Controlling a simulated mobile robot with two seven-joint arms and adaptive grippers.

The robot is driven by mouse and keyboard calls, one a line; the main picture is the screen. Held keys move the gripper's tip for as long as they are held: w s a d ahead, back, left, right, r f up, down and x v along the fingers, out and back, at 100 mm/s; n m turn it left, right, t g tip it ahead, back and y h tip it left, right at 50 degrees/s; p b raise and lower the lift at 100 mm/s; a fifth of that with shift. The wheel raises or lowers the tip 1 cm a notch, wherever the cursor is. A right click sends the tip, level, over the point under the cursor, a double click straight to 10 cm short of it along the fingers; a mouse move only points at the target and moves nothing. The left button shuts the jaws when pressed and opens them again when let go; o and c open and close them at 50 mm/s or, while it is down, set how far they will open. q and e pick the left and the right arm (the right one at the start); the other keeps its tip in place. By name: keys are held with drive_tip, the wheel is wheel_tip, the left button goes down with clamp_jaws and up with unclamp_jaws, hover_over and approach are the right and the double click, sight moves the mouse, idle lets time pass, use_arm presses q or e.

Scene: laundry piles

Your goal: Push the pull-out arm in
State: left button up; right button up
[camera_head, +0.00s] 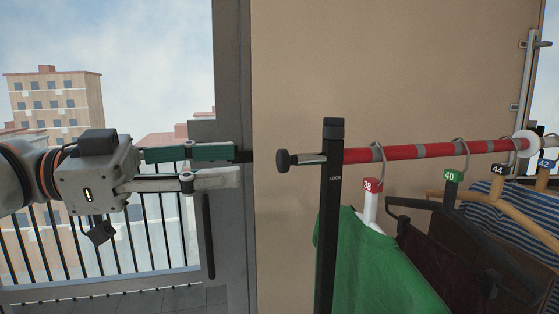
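The pull-out arm is a red rail with grey bands (400,152), running from a black upright post (331,220) marked LOCK toward the right. A black knob on a short silver rod (283,161) sticks out to the left of the post. My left gripper (246,166) is to the left of the knob, with its fingers pointing right toward it. A gap separates the fingertips from the knob. The fingers are apart with nothing visible between them. My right gripper is not in view.
Hangers with size tags hang from the rail, holding a green shirt (375,265), dark garments and a striped garment (515,210). A beige panel (300,70) stands behind. A grey door frame (230,80) and a balcony railing (100,240) are at the left.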

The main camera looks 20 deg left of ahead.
sight(278, 159)
use_arm(q)
drive_tip(key=p+x, duration=0.1)
drive_tip(key=p, duration=0.1)
drive_tip(key=p+x, duration=0.1)
drive_tip(key=x, duration=0.1)
drive_tip(key=shift+s+r+p, duration=0.15)
drive_tip(key=shift+r+p, duration=0.15)
drive_tip(key=shift+p, duration=0.05)
drive_tip(key=p+x, duration=0.1)
drive_tip(key=x, duration=0.1)
drive_tip(key=shift+w+d+f, duration=0.15)
drive_tip(key=shift+w+d, duration=0.1)
drive_tip(key=shift+d, duration=0.05)
drive_tip(key=shift+x, duration=0.95)
drive_tip(key=shift+f, duration=0.2)
clamp_jaws()
drive_tip(key=shift+w+r+p, duration=0.1)
drive_tip(key=shift+w+p, duration=0.05)
drive_tip(key=shift+p, duration=0.15)
